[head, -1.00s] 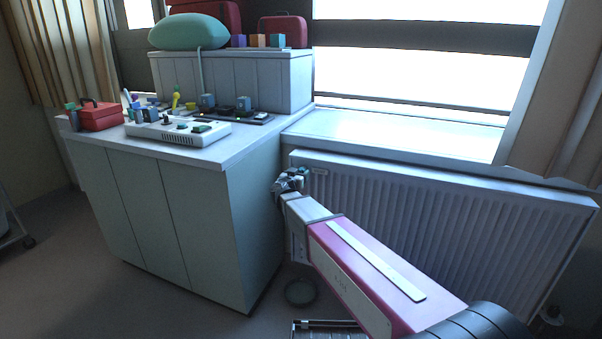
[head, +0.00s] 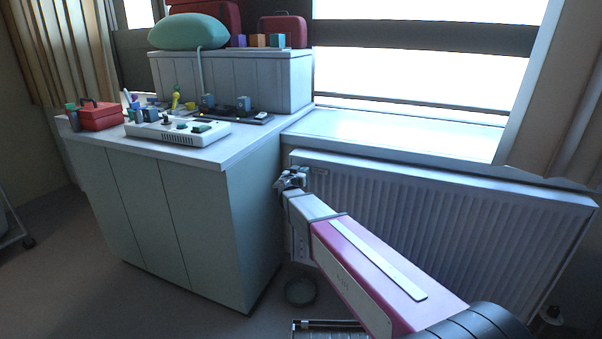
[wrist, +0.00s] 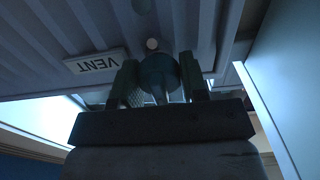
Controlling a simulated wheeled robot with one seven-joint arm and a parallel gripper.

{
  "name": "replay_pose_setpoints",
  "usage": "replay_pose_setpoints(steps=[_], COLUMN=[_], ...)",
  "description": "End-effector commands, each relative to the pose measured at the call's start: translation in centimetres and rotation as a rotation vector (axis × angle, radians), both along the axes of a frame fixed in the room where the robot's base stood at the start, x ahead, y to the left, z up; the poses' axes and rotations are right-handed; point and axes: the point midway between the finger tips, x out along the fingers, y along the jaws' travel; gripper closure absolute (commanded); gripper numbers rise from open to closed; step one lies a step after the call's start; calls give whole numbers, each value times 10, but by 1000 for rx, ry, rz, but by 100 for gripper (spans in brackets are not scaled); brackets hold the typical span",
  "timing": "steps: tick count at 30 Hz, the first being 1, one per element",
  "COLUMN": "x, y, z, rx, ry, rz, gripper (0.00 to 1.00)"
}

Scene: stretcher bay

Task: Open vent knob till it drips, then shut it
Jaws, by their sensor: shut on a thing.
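The white ribbed radiator (head: 440,235) is on the wall under the window. My gripper (head: 290,178) is at its upper left corner, beside the cabinet. In the wrist view a dark teal knob (wrist: 158,74) sits between the two fingers of my gripper (wrist: 160,83), which is shut on it. A white label reading VENT (wrist: 94,66), upside down in this view, is on the radiator beside it. A small pale round spot (wrist: 152,44) shows just beyond the knob; I cannot tell whether it is a drop or a fitting. In the head view my gripper mostly hides the knob.
A pale cabinet (head: 190,220) stands close to the left of my gripper. A round dish (head: 300,291) lies on the floor below. The window sill (head: 400,134) runs above the radiator. A white device (head: 178,131) and a red case (head: 101,117) stand on the cabinet.

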Motion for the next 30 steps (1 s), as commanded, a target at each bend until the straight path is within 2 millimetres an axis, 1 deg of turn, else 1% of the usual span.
replay_pose_setpoints(steps=[5,11,30], x=[0,0,1], y=[0,1,3], z=[0,0,-2], rx=[-55,-183,-749], ry=[20,67,273], rz=[0,0,0], gripper=[84,84,84])
